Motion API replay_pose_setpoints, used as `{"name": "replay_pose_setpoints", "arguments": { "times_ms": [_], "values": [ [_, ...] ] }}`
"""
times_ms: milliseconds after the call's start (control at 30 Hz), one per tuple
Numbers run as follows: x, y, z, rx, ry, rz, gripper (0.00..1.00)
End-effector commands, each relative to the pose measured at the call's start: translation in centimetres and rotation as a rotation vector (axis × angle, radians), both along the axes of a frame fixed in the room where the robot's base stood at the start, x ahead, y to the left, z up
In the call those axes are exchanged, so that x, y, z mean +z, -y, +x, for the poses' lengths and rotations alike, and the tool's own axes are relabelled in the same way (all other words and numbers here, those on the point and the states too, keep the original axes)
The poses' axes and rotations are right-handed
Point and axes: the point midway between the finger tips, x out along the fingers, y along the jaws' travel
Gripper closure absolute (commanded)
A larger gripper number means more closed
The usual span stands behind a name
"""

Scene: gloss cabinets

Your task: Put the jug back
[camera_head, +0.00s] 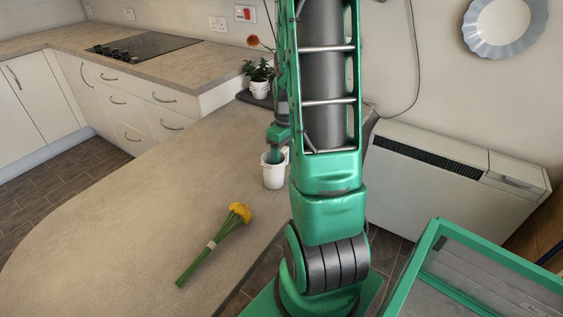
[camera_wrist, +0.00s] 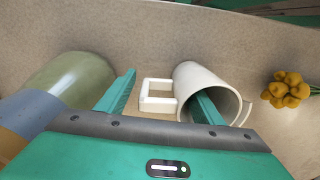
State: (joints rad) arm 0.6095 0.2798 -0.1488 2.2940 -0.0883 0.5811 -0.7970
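The white jug (camera_head: 273,175) stands upright on the counter just left of my arm. In the wrist view the jug (camera_wrist: 196,78) shows its open mouth and a square handle (camera_wrist: 146,95) on its left. My gripper (camera_wrist: 160,100) is open around the handle and the near jug wall. One finger reaches into the jug's mouth and the other is left of the handle, with a visible gap. In the head view my gripper (camera_head: 278,147) is at the jug's rim, partly hidden by my arm.
Yellow flowers (camera_head: 238,212) lie on the counter (camera_head: 120,240) in front of the jug. A potted plant (camera_head: 259,86) stands behind on a dark slab. A rounded grey-green object (camera_wrist: 75,75) is close left of my gripper. The left counter is clear.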

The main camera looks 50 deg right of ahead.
Motion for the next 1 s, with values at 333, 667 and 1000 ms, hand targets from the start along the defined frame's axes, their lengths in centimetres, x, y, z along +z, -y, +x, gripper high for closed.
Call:
{"name": "replay_pose_setpoints", "arguments": {
  "times_ms": [333, 667, 1000],
  "values": [
    [0.4, 0.0, 0.0, 0.000, 0.001, -0.002, 0.40],
    [5.7, 0.2, 0.1, 0.001, 0.004, -0.005, 0.40],
    [11.2, 0.4, 0.1, 0.000, 0.002, -0.002, 0.40]
  ]
}}
